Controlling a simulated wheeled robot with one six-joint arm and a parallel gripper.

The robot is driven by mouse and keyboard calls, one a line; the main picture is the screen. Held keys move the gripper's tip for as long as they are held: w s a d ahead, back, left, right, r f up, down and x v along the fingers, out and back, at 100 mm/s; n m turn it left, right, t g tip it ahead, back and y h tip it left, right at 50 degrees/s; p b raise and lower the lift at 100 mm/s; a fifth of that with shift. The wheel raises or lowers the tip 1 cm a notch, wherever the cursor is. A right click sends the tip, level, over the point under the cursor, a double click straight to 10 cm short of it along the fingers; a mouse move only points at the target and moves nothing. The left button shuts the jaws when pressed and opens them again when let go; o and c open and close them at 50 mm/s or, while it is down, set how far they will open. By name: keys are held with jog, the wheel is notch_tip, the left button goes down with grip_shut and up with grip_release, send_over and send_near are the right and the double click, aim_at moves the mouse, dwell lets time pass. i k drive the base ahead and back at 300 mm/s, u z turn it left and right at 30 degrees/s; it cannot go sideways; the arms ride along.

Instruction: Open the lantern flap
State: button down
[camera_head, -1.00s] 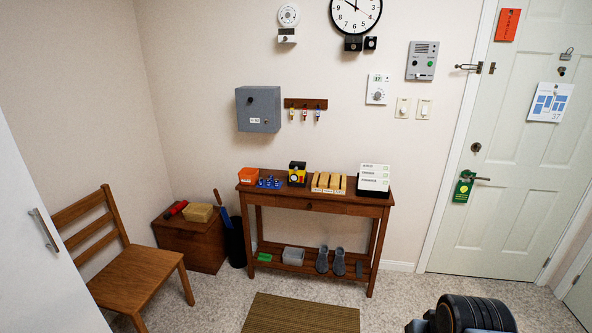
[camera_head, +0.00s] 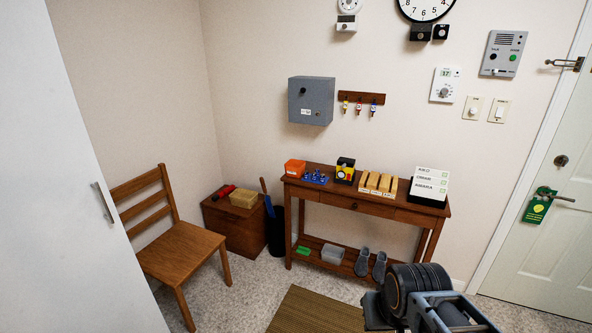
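A small black and yellow box (camera_head: 345,170), which looks like the lantern, stands on top of the wooden console table (camera_head: 372,205), left of its middle. It is too small in view to tell its flap or how the flap stands. Part of my arm shows at the bottom right, in front of the table's lower right part. I cannot make out my gripper's fingers in this view. No part of my arm touches the lantern.
On the table are an orange box (camera_head: 295,167), a blue rack (camera_head: 315,177), wooden blocks (camera_head: 378,182) and white labelled boxes (camera_head: 430,183). A chair (camera_head: 180,245) and wooden chest (camera_head: 236,225) stand left. A mat (camera_head: 318,312) lies on the floor before the table.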

aim_at(343, 162)
jog(key=u, duration=0.65)
jog(key=i, duration=0.8)
jog(key=u, duration=0.5)
jog(key=i, duration=0.95)
jog(key=z, duration=0.5)
jog(key=i, duration=0.8)
jog(key=z, duration=1.25)
jog(key=i, duration=0.45)
jog(key=z, duration=0.4)
